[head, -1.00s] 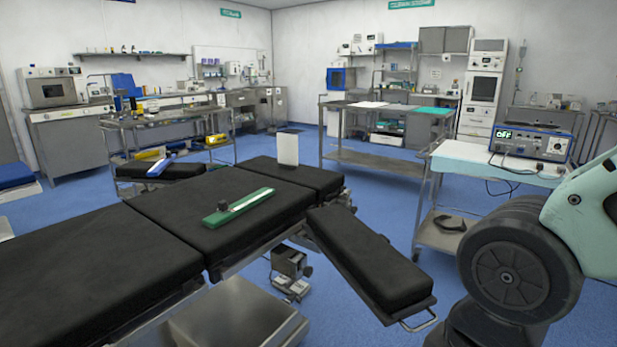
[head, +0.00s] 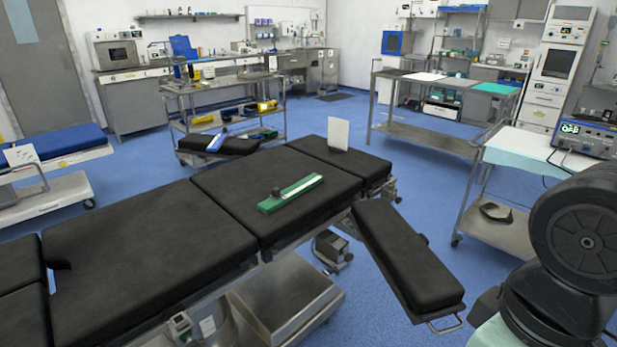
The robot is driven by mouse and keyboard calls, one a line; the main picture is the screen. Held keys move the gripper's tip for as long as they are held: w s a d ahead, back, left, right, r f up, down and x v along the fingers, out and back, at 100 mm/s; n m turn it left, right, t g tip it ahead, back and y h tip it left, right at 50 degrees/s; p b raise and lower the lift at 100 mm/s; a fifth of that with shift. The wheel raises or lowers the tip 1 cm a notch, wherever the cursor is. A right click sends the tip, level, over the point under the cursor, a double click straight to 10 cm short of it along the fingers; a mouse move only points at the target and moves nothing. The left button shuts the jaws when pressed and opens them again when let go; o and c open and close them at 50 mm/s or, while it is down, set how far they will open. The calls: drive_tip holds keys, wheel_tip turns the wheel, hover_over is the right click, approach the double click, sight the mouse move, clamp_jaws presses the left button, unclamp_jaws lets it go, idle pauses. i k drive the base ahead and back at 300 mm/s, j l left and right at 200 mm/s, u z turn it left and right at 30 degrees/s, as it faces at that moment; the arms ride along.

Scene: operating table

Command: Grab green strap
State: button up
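The green strap (head: 291,193) lies flat on the black pad of the operating table (head: 140,243), on its upper middle section. It is a green strip with a white band along it and a small dark knob near its left end. Nothing touches it from above. Part of my arm shows at the right edge, well to the right of the strap. My gripper is not in view.
An arm board (head: 405,255) juts from the table's right side towards the front. A white upright panel (head: 338,134) stands at the table's head end. A cart (head: 510,152) with an electronic unit (head: 584,136) stands at right.

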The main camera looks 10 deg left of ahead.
sight(271, 204)
drive_tip(key=i+j+u, duration=0.15)
drive_tip(key=u, duration=1.4)
drive_tip(key=i, duration=0.45)
drive_tip(key=i+l+u, duration=0.1)
drive_tip(key=i, duration=0.3)
